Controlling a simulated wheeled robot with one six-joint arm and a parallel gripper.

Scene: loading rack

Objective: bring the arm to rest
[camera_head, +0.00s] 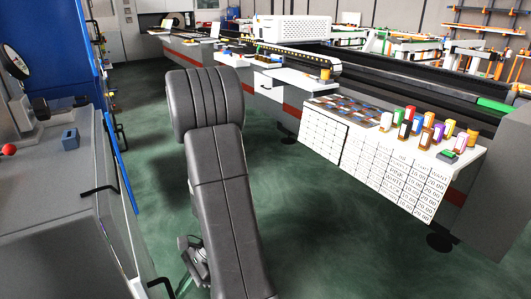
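My arm (222,190) rises from the bottom middle of the head view, its dark grey padded links bent at a thick elbow (205,103). A small dark jointed part at the arm's far end (195,262) shows low beside the left edge of the near link, above the green floor. The near link hides much of it. I cannot make out the gripper's fingertips or anything held in them.
A grey machine (60,190) with a blue-edged panel stands close on the left. On the right, a long workbench (470,158) carries several coloured containers (427,135) and a price-like chart (380,170) on its front. Green floor (330,240) lies open between them.

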